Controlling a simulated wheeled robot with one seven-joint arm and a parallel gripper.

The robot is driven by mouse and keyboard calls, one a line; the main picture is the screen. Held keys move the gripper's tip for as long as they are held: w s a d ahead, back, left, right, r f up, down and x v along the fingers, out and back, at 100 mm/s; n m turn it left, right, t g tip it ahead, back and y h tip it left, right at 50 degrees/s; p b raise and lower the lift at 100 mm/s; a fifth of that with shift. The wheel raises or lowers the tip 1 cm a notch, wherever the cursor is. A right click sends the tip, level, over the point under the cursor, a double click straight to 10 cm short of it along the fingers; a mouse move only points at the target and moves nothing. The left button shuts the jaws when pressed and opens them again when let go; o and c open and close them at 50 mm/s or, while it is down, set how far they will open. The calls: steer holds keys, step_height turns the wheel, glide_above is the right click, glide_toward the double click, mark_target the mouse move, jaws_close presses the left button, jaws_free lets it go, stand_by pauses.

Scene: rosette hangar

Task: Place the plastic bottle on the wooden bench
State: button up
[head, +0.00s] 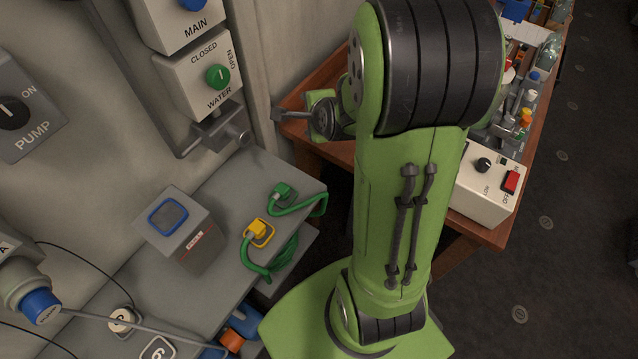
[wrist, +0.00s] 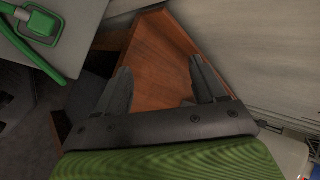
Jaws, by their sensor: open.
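The wooden bench (head: 548,98) runs along the wall at the right in the head view, partly hidden behind my arm. Its brown top also shows in the wrist view (wrist: 158,48), below and between the fingers. My gripper (wrist: 160,72) is open, its two dark fingers apart with nothing between them. In the head view my gripper (head: 289,115) is over the bench's near left corner, mostly edge-on. A see-through, bottle-like thing (head: 546,52) is among the clutter far along the bench; I cannot tell if it is the plastic bottle. No other bottle is clear.
A white control box (head: 490,185) with a red switch sits on the bench's near end. A grey bench (head: 215,230) at left carries a grey box (head: 178,225) and green and yellow hooked pieces (head: 262,232). Valve panels (head: 190,75) line the wall. Dark floor is clear at right.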

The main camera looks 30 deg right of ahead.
steer(key=s+a+r+n+g+y, duration=0.1)
steer(key=s+a+r+n+y, duration=0.1)
steer(key=s+a+r+n, duration=0.6)
steer(key=s+a+r+n+g, duration=0.2)
steer(key=s+a+n+g, duration=0.1)
steer(key=s+n, duration=1)
steer(key=shift+s+a+n, duration=0.3)
steer(key=shift+s+a, duration=0.05)
steer(key=shift+a, duration=0.15)
steer(key=shift+r, duration=0.1)
